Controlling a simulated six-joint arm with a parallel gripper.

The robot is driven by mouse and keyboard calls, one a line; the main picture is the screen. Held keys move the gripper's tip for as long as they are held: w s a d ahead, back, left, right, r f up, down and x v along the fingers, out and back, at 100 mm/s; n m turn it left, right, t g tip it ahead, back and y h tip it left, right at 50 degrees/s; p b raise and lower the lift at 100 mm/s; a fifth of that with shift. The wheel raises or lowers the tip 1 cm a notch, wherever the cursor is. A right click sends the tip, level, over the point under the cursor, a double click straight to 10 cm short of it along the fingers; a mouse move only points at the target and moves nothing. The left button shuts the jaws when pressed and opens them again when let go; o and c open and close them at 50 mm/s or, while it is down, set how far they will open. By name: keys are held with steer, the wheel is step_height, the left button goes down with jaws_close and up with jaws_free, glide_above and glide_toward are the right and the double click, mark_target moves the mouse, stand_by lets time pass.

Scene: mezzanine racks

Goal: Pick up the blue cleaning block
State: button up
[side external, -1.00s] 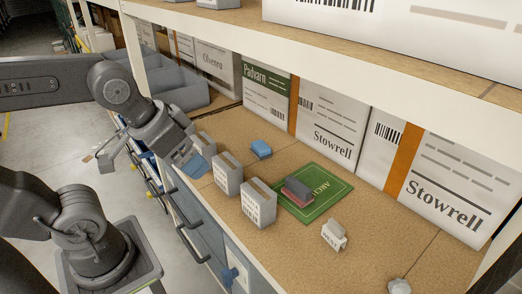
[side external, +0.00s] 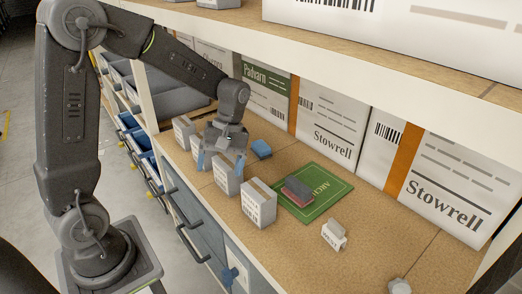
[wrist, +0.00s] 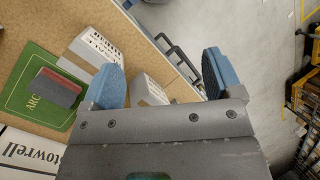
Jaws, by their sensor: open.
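The blue cleaning block (side external: 262,149) lies on the brown shelf board in the side view, just right of my gripper (side external: 221,160). It stands apart from the green mat. I cannot make it out in the wrist view. My gripper is open, its blue-padded fingers pointing down over the row of grey-white boxes near the shelf's front edge. In the wrist view the open gripper (wrist: 164,76) has a pale box (wrist: 150,90) showing between its fingers. Nothing is held.
Grey-white boxes (side external: 259,204) line the front edge. A green mat (side external: 325,187) bears a dark-and-red block (side external: 298,190). A small white box (side external: 334,234) and a grey lump (side external: 399,286) lie to the right. Large cartons (side external: 330,125) stand behind, under an upper shelf (side external: 400,90).

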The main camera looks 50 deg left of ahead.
steer(key=w+a+f+n, duration=0.2)
steer(key=a+n, duration=0.1)
steer(key=a, duration=0.1)
steer(key=w+a+f+n+y, duration=0.1)
steer(key=w+a+f+n, duration=0.1)
steer(key=a, duration=0.3)
steer(key=w+a+f+n+g, duration=0.1)
steer(key=w+a+f+n, duration=0.1)
steer(key=w+a+n, duration=0.1)
steer(key=shift+w+a+n+y, duration=0.15)
steer(key=shift+w+a+n, duration=0.05)
steer(key=shift+a, duration=0.2)
steer(key=shift+w+a+n+y, duration=0.15)
steer(key=shift+a+n, duration=0.05)
steer(key=shift+a, duration=0.2)
steer(key=w+a+m+t+y, duration=0.2)
steer(key=w+m+t, duration=0.1)
steer(key=w, duration=0.9)
steer(key=m+t+y, duration=0.2)
steer(key=t, duration=0.1)
glide_toward(261, 145)
steer(key=x, duration=0.5)
steer(key=shift+w+a, duration=0.1)
steer(key=shift+a, duration=0.25)
steer(key=x, duration=0.5)
steer(key=shift+d+f, duration=0.15)
steer(key=shift+d, duration=0.05)
